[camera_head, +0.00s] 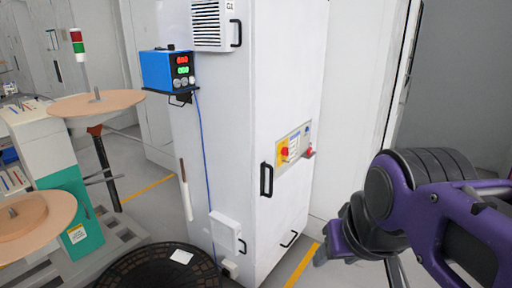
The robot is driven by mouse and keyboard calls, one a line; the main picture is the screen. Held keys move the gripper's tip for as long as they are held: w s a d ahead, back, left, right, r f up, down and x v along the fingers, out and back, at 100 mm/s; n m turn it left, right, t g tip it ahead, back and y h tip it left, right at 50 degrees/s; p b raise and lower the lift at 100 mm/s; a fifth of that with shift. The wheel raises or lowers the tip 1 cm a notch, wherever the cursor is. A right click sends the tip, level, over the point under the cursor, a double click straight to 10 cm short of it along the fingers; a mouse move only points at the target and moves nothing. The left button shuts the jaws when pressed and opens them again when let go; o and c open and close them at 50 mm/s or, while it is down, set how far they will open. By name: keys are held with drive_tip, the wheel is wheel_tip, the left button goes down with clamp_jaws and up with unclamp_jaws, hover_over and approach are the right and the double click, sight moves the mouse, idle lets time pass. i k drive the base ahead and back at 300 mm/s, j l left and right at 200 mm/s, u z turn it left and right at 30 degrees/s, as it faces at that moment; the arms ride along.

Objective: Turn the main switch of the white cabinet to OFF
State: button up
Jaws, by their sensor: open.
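The white cabinet (240,140) stands upright in the middle of the view. Its main switch (284,151) is a small red handle on a yellow plate, set in a panel (294,147) on the right-hand face. The handle's exact angle is too small to read. My purple and grey arm comes in from the right. My gripper (356,258) is low, right of the cabinet and below the switch, and seems apart from both. It is open, with nothing seen between its jaws; part of it is hidden or cut off by the lower edge.
A black door handle (266,180) sits beside the panel, with a red knob (309,153) at its right. A blue box (167,70) with a cable projects from the left face. A dark round object (160,268) stands in front. Reels (98,104) are at left.

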sight(285, 151)
drive_tip(key=i+l+u, duration=0.25)
drive_tip(key=i+l, duration=0.45)
